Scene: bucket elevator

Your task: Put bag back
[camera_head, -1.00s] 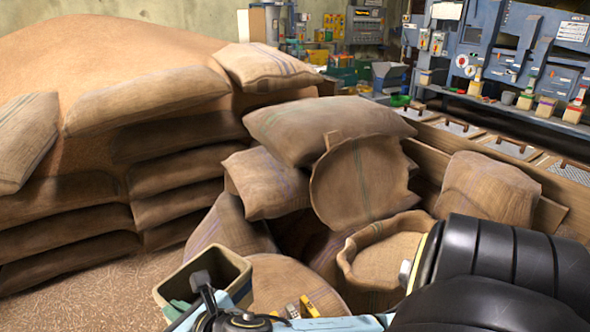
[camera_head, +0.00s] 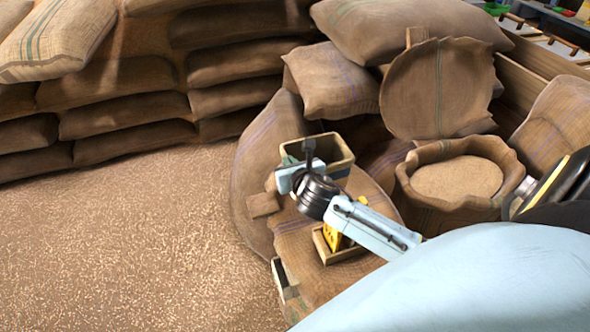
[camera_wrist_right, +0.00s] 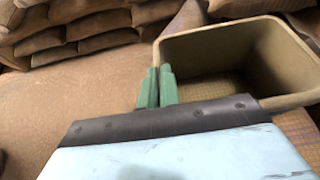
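Several burlap bags are in view, and I cannot tell which one the task means. A large bag (camera_head: 415,28) lies on the heap at the back. A smaller bag (camera_head: 330,82) is below it to the left. An open bag of grain (camera_head: 415,190) stands at the right. My right gripper (camera_head: 288,162) is at the left rim of a tan bin (camera_head: 335,144), above a lying sack (camera_head: 375,205). In the right wrist view its green fingers (camera_wrist_right: 156,87) are nearly together at the rim of the bin (camera_wrist_right: 285,50) and look closed on it. My left gripper is not in view.
Stacked sacks (camera_head: 120,85) line the back left. A small tray with yellow pieces (camera_head: 333,240) sits under my right forearm. A wooden box wall (camera_head: 545,52) is at the right. The grain-strewn floor (camera_head: 130,240) at the left is clear.

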